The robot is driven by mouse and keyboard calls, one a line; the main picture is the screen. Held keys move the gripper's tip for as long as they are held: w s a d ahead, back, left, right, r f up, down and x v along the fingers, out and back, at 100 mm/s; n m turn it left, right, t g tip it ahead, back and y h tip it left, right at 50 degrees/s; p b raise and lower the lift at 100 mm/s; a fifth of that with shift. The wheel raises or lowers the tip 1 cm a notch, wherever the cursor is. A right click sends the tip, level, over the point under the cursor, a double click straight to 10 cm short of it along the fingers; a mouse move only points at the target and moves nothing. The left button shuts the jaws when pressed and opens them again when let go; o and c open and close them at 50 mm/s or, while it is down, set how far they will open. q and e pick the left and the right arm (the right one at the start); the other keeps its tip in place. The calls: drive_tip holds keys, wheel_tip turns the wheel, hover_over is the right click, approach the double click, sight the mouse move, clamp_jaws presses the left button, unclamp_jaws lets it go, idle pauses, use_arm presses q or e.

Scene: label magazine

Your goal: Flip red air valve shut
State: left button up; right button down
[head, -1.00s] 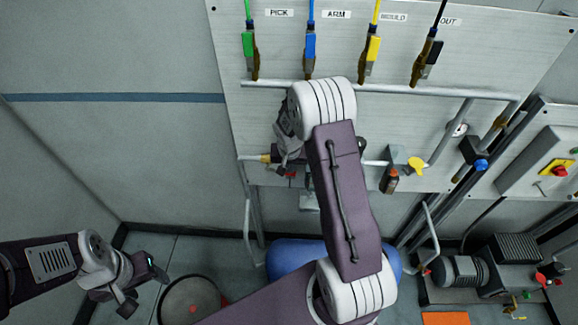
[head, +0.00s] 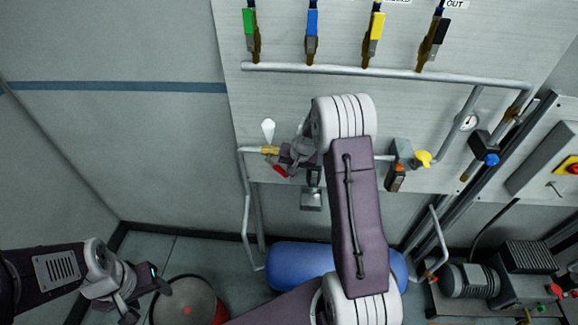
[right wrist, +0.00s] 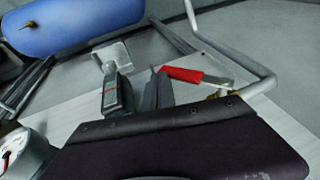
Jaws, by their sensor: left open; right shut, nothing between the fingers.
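The red valve handle (head: 280,171) slants down and right from a brass valve body (head: 270,150) on the grey pipe at the panel's left side. In the right wrist view the red handle (right wrist: 183,74) shows with its metal shank and brass at its right end. My right gripper (head: 290,156) is shut and empty, close beside the handle; whether they touch is unclear. Its fingers (right wrist: 155,90) show left of the handle in the wrist view, partly hidden by my dark wrist. My left gripper (head: 146,297) is open and empty, low at the left, far from the valve.
A white drop-shaped piece (head: 268,130) stands above the brass body. Green, blue, yellow and black valves line the panel top. A blue tank (head: 300,262) lies below. A gauge (head: 469,121) and a yellow knob (head: 423,159) are right. A round bin (head: 187,302) stands near my left gripper.

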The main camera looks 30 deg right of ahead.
drive_tip(key=shift+w+a+f+m+t+y+b, duration=0.15)
drive_tip(key=shift+w+a+f+t+y+b, duration=0.45)
drive_tip(key=shift+b, duration=2.65)
drive_tip(key=shift+s+a+f+m+t+y+b, duration=0.15)
drive_tip(key=shift+t+y+b, duration=0.85)
drive_tip(key=shift+b, duration=2.2)
drive_tip(key=shift+r+g, duration=0.1)
drive_tip(key=shift+g, duration=0.2)
drive_tip(key=shift+r, duration=0.1)
